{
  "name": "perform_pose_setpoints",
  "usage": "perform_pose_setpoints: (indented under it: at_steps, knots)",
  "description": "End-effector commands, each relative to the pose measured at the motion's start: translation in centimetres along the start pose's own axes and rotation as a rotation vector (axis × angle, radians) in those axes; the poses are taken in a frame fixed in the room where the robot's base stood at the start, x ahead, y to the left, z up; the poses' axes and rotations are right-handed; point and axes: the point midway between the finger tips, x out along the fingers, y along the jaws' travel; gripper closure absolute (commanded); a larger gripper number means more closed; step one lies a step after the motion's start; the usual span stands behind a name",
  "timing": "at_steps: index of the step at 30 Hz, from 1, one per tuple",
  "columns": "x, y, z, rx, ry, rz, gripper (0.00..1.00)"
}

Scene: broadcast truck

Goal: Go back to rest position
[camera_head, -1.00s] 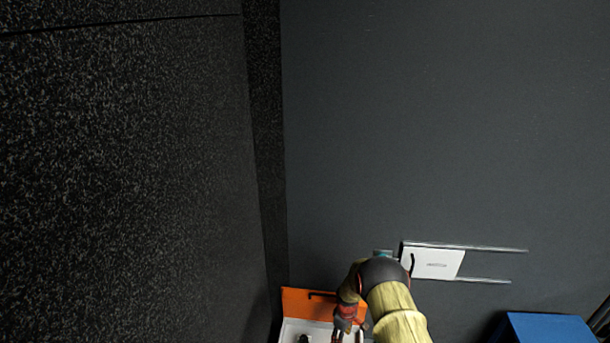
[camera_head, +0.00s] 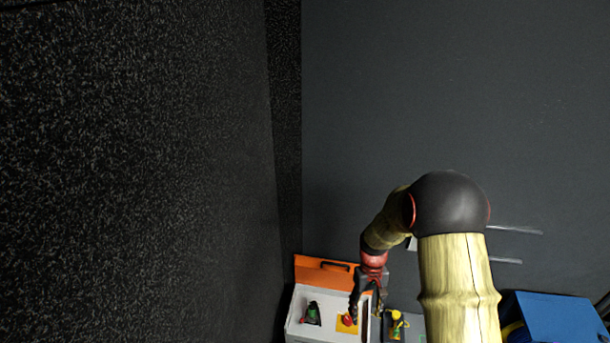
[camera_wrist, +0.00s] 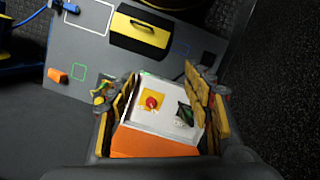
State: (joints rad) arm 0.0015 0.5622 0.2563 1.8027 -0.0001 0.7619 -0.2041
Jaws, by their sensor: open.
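My gripper (camera_head: 368,302) hangs at the end of my bent arm at the bottom middle of the head view. In the wrist view my gripper (camera_wrist: 158,92) has its fingers spread wide with nothing between them. Below it is a white box with an orange front (camera_wrist: 150,143), seen between the fingers and apart from them. A red button on a yellow plate (camera_wrist: 152,102) and a dark and green item (camera_wrist: 185,113) are on the white box. In the head view the white box (camera_head: 296,326) stands by the wall, with an orange drawer or panel (camera_head: 315,271) behind it.
A grey table (camera_wrist: 85,60) carries a black and yellow toolbox (camera_wrist: 142,30), an orange piece (camera_wrist: 57,75) and outlined squares. A yellow item (camera_head: 397,322) lies right of the gripper. A blue box (camera_head: 555,318) stands at right. A speckled dark wall (camera_head: 130,170) fills the left.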

Motion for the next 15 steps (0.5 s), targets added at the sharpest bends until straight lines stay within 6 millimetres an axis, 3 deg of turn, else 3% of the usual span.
perform_pose_setpoints:
  at_steps: [1,6,15]
  knots:
    - [-2.3,-0.2,1.1,0.016,0.014,0.003,0.49]
    - [-8.1,-1.0,5.0,0.073,0.051,0.009,0.49]
    - [-16.6,-2.5,12.1,0.151,0.142,0.018,0.49]
